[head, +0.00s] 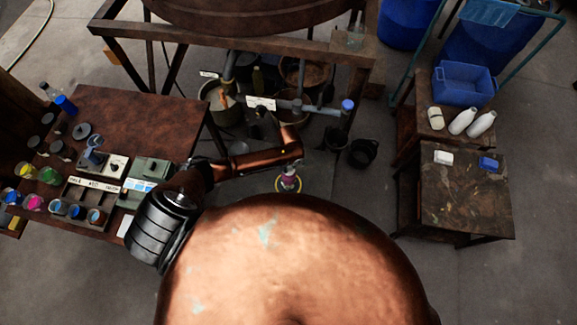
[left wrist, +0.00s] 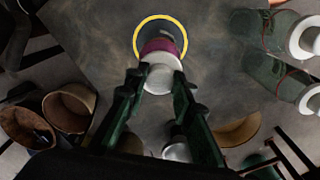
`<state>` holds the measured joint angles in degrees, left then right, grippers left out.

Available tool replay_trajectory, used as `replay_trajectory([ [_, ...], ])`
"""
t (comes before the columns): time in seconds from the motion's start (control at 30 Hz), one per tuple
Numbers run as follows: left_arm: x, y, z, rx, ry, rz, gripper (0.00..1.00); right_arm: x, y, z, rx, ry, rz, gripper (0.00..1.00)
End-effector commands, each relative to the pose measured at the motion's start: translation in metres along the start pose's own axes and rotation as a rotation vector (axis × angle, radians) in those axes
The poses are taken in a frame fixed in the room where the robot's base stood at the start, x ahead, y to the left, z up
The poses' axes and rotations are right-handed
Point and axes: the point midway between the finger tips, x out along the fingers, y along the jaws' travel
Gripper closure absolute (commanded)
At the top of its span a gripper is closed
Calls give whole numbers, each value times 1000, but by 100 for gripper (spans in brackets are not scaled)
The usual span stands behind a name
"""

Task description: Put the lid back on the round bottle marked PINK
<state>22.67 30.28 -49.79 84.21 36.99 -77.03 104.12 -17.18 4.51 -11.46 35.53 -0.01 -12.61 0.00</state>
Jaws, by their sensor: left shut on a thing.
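My left gripper (head: 289,172) reaches out past the middle of the head view. In the left wrist view, its two dark fingers (left wrist: 158,82) are shut on a whitish round piece (left wrist: 158,77). A magenta band (left wrist: 160,47) shows just beyond that piece. Past it lies a dark disc with a yellow rim (left wrist: 139,37), also seen below the gripper in the head view (head: 278,188). I cannot tell whether the whitish piece is a lid or part of a bottle. No PINK marking is readable. My right gripper is out of view.
A brown table (head: 140,105) at left carries several paint jars, one of them pink (head: 33,202). At right, a stand (head: 470,205) holds a white and a blue item. White bottles (head: 462,122) lie by a blue crate (head: 465,84). Pipes and buckets stand behind the gripper.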

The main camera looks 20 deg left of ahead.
Motion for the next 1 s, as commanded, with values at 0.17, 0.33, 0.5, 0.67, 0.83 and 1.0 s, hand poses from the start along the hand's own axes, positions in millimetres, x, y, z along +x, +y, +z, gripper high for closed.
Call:
replay_trajectory([
  [0.17, 0, 0, 0, 0, 0, 0, 71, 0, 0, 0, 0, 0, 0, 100],
  [0.33, 0, 0, 0, 0, 0, 0, 60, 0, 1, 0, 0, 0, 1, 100],
  [0.5, 0, 0, 0, 0, 0, 0, 57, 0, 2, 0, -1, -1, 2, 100],
  [0.67, 0, 0, 0, 0, 0, 0, 50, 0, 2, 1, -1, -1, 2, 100],
  [0.83, 0, 0, 0, 0, 0, 0, 40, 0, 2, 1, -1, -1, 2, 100],
  [1.0, 0, 0, 0, 0, 0, 0, 40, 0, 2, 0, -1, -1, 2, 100],
])
